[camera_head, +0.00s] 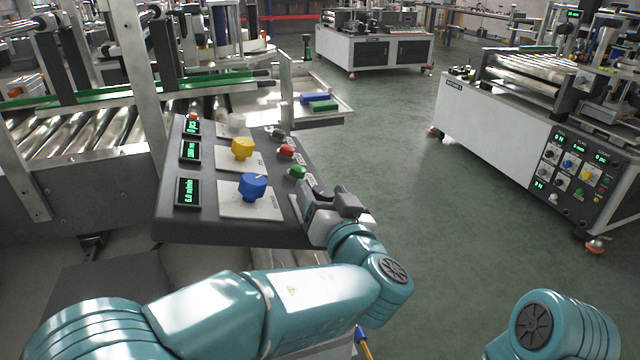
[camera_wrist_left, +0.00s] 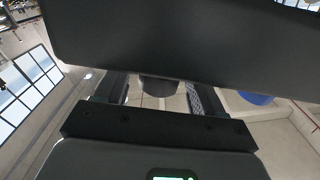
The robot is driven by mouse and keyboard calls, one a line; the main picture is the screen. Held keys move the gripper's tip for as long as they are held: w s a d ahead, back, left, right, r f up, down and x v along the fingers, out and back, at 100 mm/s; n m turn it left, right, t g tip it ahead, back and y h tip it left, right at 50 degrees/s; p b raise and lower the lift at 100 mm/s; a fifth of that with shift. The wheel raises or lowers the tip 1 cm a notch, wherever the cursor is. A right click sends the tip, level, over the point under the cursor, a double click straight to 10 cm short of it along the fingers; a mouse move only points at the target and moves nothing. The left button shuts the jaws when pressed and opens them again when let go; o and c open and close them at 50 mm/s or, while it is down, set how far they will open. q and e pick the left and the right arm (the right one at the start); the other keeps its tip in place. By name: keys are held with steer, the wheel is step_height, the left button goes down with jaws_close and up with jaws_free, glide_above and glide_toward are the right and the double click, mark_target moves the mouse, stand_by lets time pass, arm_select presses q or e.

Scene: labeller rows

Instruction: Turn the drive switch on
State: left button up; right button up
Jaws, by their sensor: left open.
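The dark sloped control panel (camera_head: 195,226) stands at left centre in the head view. My left gripper (camera_head: 318,198) is at its near right corner, beyond the green button (camera_head: 297,171), and covers that corner. I cannot read the labels, and no drive switch shows clearly; that corner is hidden by the gripper. In the wrist view my left gripper (camera_wrist_left: 158,98) has its two fingers apart. A dark round piece (camera_wrist_left: 158,88) shows between them, partly hidden by a dark slab (camera_wrist_left: 190,40); contact cannot be told. My right gripper is out of view.
The panel also carries a blue knob (camera_head: 253,186), a yellow knob (camera_head: 242,149), a red button (camera_head: 287,151), a grey control (camera_head: 277,133) and green-lit displays (camera_head: 188,191). A roller conveyor (camera_head: 85,134) lies behind. Another machine (camera_head: 500,125) stands right; the floor (camera_head: 420,210) between is clear.

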arm_select(q)
steer(key=shift+w+f, duration=0.1)
steer(key=shift+w, duration=0.2)
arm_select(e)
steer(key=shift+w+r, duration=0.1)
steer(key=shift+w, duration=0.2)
arm_select(q)
steer(key=shift+s, duration=0.1)
